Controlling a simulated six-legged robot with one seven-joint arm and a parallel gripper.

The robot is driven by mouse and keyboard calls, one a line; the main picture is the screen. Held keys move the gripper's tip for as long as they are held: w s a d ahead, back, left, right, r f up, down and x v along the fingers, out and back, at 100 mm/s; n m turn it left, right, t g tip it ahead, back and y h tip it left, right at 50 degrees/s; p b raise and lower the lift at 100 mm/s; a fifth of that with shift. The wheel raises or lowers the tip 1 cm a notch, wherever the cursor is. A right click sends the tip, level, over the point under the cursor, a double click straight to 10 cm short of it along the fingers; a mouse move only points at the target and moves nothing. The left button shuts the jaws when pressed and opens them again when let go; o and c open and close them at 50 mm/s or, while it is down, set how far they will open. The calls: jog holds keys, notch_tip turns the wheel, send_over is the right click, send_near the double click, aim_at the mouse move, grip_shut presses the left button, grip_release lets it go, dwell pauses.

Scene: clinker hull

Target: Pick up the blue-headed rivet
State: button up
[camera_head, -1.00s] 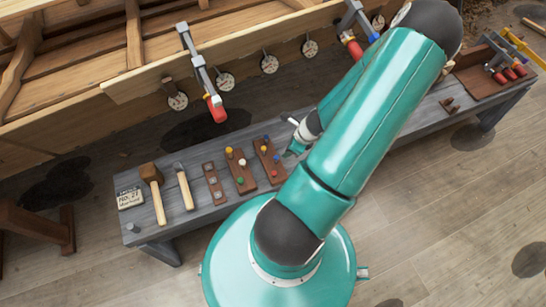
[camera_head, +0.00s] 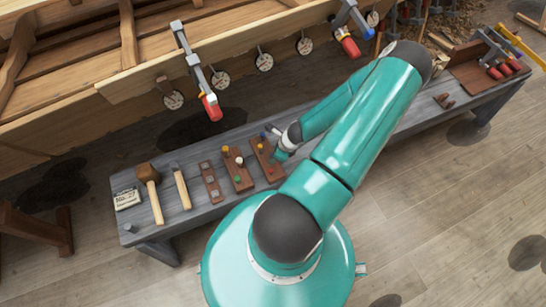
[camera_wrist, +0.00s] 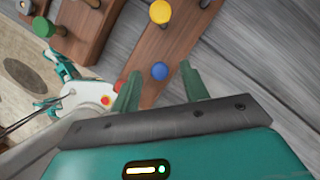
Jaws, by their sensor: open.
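The blue-headed rivet (camera_wrist: 159,71) stands in a brown wooden block (camera_wrist: 180,38) in the wrist view. My gripper (camera_wrist: 161,76) is open, with one green finger on each side of the blue head in the picture; I see no contact, and the height gap is hard to judge. A yellow-headed rivet (camera_wrist: 160,12) stands farther up the same block. A red head (camera_wrist: 119,86) shows beside the left finger, partly hidden.
A second block (camera_head: 238,170) with yellow, white and green heads stands to the left on the grey bench (camera_head: 203,213). Farther left are a narrow block (camera_head: 211,183), a chisel (camera_head: 181,187) and a mallet (camera_head: 150,185). Clamps (camera_head: 203,85) hang from the hull above.

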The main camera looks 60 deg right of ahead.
jog(key=shift+x, duration=1.6)
grip_shut()
jog(key=shift+r, duration=0.2)
